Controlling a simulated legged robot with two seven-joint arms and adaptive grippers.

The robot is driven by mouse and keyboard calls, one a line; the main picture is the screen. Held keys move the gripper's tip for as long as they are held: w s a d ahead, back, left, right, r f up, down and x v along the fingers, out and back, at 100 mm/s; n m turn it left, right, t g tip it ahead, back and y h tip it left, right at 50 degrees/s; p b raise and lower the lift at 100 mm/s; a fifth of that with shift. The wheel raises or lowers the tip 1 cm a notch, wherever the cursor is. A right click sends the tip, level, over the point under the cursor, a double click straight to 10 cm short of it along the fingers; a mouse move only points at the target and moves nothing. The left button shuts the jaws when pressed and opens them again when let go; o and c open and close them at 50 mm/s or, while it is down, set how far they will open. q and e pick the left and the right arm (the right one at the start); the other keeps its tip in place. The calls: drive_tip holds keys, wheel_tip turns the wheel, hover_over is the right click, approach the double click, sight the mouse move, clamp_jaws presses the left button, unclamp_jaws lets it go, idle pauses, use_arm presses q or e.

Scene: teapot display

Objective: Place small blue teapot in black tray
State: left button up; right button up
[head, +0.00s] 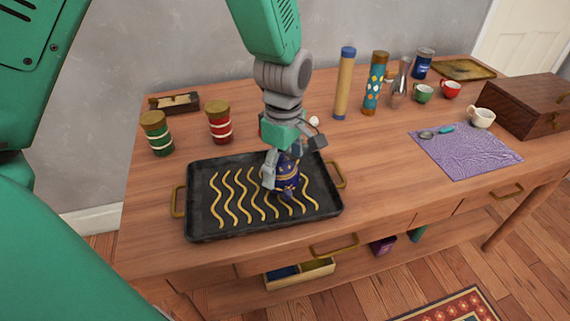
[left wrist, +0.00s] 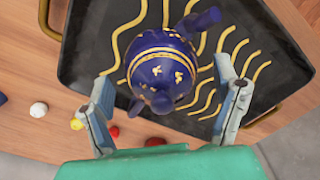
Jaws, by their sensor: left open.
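The small blue teapot (head: 286,181) is dark blue with gold bands and stands on the right half of the black tray (head: 198,224). In the left wrist view the teapot (left wrist: 160,68) sits over the black tray (left wrist: 85,50), between and just ahead of the fingers. The tray has gold wavy lines and brass handles. My left gripper (head: 290,160) is above the teapot with its fingers around it. In the left wrist view the left gripper (left wrist: 168,112) is open, with a gap between each finger and the teapot. My right gripper is not in view.
A red jar (head: 219,124) and a green jar (head: 157,135) stand behind the tray. A tan cylinder (head: 344,85) and a patterned cylinder (head: 375,84) stand at the back. A purple cloth (head: 465,155) and a wooden chest (head: 520,103) are on the right.

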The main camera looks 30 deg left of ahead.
use_arm(q)
wheel_tip(320, 180, up, 12)
drive_tip(key=p, duration=0.3)
drive_tip(key=shift+a+f, duration=0.1)
idle(0.4)
